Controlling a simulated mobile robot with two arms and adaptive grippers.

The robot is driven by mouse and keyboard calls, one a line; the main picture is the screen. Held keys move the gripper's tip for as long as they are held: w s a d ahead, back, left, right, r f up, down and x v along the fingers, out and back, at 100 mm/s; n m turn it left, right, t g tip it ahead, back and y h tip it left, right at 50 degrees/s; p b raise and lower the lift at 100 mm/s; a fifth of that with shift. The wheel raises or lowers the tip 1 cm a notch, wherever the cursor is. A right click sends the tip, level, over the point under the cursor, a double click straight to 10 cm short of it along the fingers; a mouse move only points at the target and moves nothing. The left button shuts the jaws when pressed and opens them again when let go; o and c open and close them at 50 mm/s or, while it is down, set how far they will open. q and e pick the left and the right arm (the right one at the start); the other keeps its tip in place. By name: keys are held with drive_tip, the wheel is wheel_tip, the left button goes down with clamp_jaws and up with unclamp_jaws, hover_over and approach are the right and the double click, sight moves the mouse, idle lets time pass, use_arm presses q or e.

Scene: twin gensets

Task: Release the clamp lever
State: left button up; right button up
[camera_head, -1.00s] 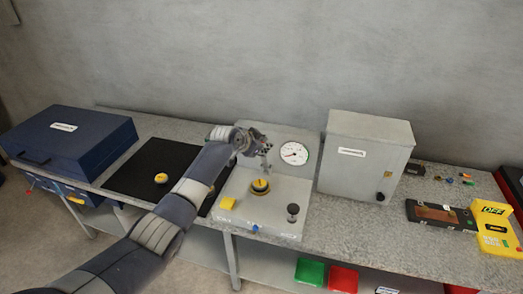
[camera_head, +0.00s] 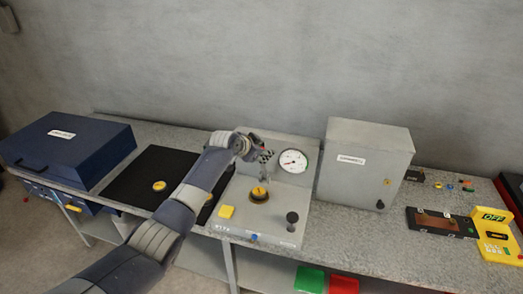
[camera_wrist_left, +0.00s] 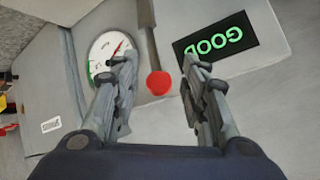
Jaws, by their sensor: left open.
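In the left wrist view a lever with a red ball knob (camera_wrist_left: 159,83) and a dark grey arm (camera_wrist_left: 149,35) stands between my left gripper's fingers (camera_wrist_left: 160,70). The fingers are apart, one on each side of the knob, with visible gaps. In the head view my left gripper (camera_head: 266,157) is above the back of a light grey fixture (camera_head: 283,229), left of its gauge. There the lever is mostly hidden by the gripper. A round yellow-and-dark part (camera_head: 259,194) sits on the fixture below. My right gripper is not seen.
The white gauge (camera_head: 292,161) is close to the fingers. A green GOOD display (camera_wrist_left: 216,42) lies beyond them. A grey cabinet (camera_head: 365,170) stands right; a blue case (camera_head: 68,150) is far left.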

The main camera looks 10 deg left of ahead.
use_arm(q)
drive_tip(key=shift+s, duration=0.1)
drive_tip(key=v, duration=1.2)
drive_tip(key=shift+c, duration=0.6)
